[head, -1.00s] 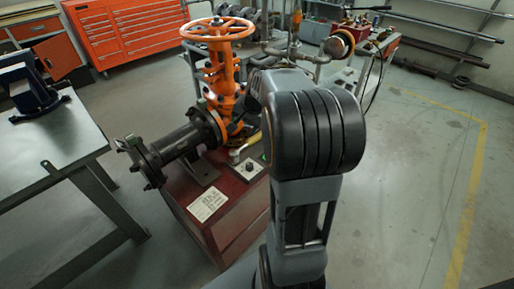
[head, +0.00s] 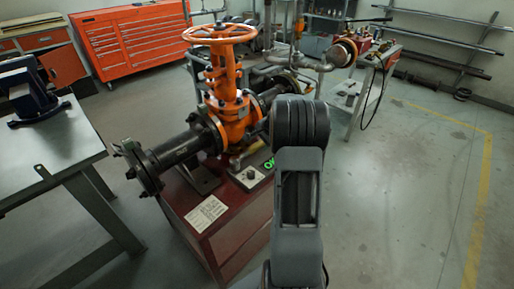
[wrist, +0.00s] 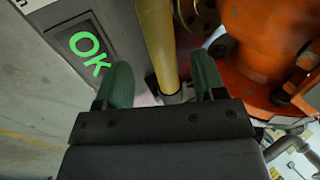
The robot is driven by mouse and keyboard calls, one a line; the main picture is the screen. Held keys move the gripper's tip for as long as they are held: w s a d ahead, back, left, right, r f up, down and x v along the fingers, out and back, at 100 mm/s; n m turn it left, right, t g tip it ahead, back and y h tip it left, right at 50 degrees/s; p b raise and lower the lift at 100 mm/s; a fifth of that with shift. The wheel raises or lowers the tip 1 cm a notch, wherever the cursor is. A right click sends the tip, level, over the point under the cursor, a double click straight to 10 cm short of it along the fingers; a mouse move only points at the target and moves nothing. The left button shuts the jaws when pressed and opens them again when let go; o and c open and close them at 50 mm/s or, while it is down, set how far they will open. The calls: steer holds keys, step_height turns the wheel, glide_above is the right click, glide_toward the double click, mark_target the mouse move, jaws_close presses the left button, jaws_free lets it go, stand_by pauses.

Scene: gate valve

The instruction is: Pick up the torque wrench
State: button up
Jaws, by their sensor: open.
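My gripper (wrist: 163,82) is open, with one green finger on each side of the yellow bar in the picture. I see no clear contact, and how deep the bar lies between the fingers cannot be told. In the head view a short yellowish part of the wrench (head: 247,152) shows beside the orange gate valve (head: 226,95). My arm hides the gripper there.
A display reading "OK" in green (wrist: 88,52) is left of the wrench. The orange valve body (wrist: 265,40) is close on the right. The valve and black flanged pipe (head: 180,150) stand on a red stand (head: 205,238). A grey table (head: 50,150) is left; open floor lies right.

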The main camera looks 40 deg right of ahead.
mark_target(258, 144)
steer(key=shift+b+x, duration=0.3)
steer(key=shift+x, duration=2.3)
steer(key=shift+a, duration=0.15)
jaws_close()
steer(key=shift+w+r, duration=0.1)
steer(key=shift+r, duration=0.1)
